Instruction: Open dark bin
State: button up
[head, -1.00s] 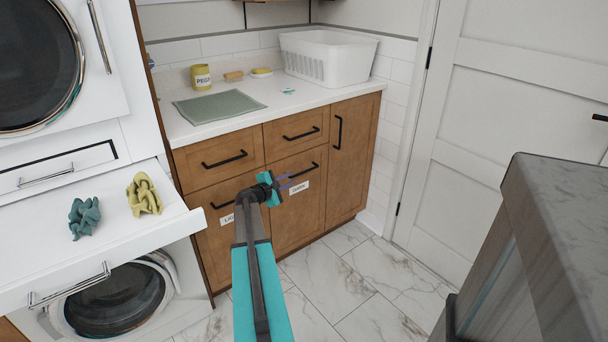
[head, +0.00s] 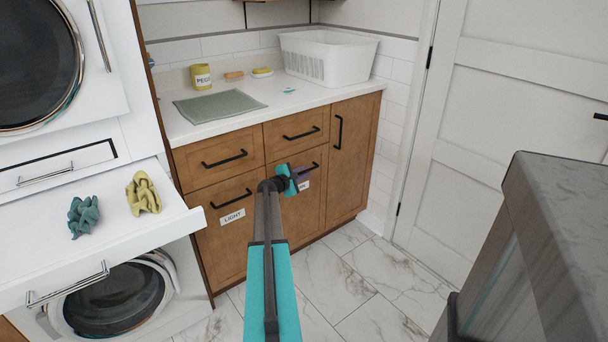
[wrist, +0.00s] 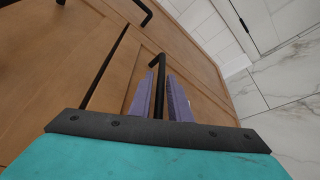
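The dark bin (head: 305,215) is a brown wooden front, shut, in the lower middle of the cabinet. Its label is mostly covered by my gripper (head: 303,172) in the head view; only its right end shows. Its black bar handle (head: 314,165) runs near its top edge. In the wrist view my gripper (wrist: 160,95) has two purple fingers apart, and the black handle (wrist: 159,75) lies between them. Narrow gaps seem to show beside the bar. I cannot tell whether either finger touches it.
The light bin (head: 222,255), with its "LIGHT" label, is shut on the left. A pulled-out white shelf (head: 110,245) holds two crumpled cloths. A grey counter block (head: 540,250) stands at right. The marble floor (head: 345,275) before the cabinet is clear.

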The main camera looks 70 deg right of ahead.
jog(key=shift+s+d+f, duration=0.1)
jog(key=shift+s+d, duration=0.05)
jog(key=shift+d, duration=0.4)
